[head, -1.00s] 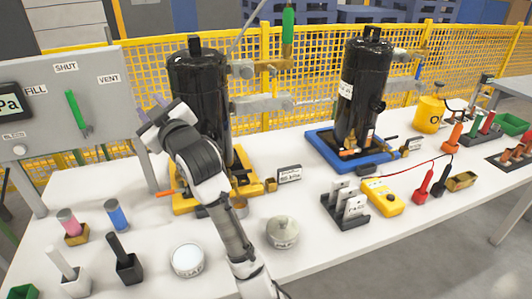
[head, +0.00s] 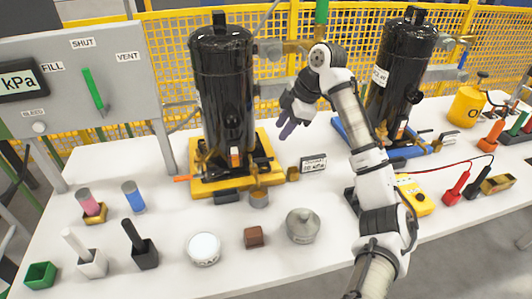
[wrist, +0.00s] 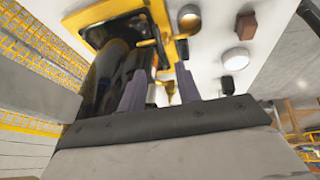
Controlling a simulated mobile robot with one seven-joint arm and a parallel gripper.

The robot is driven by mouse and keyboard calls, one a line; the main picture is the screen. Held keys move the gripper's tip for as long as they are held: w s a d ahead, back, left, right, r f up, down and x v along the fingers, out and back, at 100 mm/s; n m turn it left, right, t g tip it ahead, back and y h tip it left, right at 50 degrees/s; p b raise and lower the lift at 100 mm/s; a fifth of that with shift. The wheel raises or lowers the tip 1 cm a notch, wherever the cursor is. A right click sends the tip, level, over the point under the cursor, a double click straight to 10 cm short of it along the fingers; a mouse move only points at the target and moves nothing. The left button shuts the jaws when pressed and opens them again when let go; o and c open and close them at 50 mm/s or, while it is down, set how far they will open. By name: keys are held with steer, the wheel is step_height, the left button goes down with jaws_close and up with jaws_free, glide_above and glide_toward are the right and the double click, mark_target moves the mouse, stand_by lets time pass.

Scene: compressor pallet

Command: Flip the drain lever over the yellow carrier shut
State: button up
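The yellow carrier (head: 205,187) stands on the white table with a black compressor (head: 222,95) upright on it. An orange handle (head: 182,178) sticks out level from its left side. A green handle (head: 321,12) stands upright on the pipework behind, to the right. I cannot tell which handle is the drain lever. My gripper (head: 287,130) hangs in the air right of the black compressor, apart from it, purple fingers pointing down. In the wrist view my gripper (wrist: 160,88) has its fingers apart with nothing clearly between them; the yellow carrier (wrist: 92,15) lies beyond.
A blue carrier (head: 345,133) with a second black compressor (head: 398,70) stands to the right, partly behind my arm. A yellow mesh fence runs behind.

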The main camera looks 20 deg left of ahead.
mark_target(262, 159)
steer(key=p+x, duration=0.1)
steer(key=x, duration=1.1)
steer(key=shift+a+f+p, duration=0.1)
steer(key=shift+p, duration=0.25)
jaws_close()
